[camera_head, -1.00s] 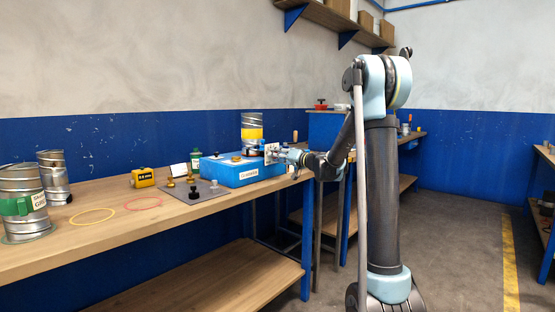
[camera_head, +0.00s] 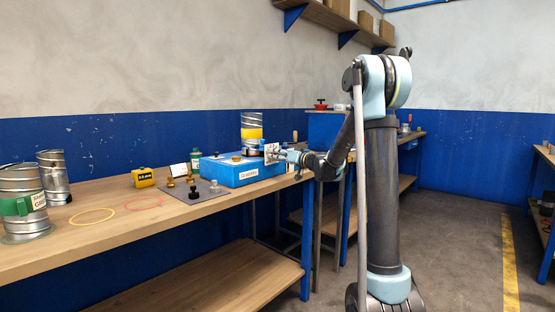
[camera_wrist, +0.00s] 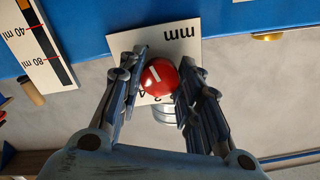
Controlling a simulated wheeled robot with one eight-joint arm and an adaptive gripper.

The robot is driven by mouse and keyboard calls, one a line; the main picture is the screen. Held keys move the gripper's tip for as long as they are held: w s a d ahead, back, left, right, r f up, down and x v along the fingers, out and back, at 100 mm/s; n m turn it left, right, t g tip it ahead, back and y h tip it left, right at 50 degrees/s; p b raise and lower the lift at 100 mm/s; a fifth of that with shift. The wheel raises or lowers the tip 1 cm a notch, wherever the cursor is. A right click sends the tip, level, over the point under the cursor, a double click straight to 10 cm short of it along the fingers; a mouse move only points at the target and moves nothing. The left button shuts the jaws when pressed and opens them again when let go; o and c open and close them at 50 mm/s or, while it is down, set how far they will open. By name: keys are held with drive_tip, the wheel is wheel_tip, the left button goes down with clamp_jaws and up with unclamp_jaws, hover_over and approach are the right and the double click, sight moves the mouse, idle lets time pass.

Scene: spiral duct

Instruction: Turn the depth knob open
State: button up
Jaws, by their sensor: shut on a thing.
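The depth knob (camera_wrist: 159,77) is a red round knob with a white mark, in front of a white scale plate (camera_wrist: 190,48) lettered "mm" in the wrist view. The fingers of my gripper (camera_wrist: 158,82) are on both sides of the knob and shut on it. Part of the plate's scale is hidden by the knob and fingers. In the head view, my gripper (camera_head: 282,155) is at the right end of the blue box (camera_head: 235,172), by the small white plate (camera_head: 271,152). The knob cannot be made out there.
A metal duct with a yellow band (camera_head: 252,130) stands behind the box. A grey mat (camera_head: 200,197) with small knob-like parts lies to its left. A yellow device (camera_head: 143,178) and metal ducts (camera_head: 22,200) stand farther left. A second scale (camera_wrist: 40,40) shows in the wrist view.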

drive_tip(key=o, duration=1.1)
drive_tip(key=shift+f, duration=0.1)
drive_tip(key=v, duration=1.2)
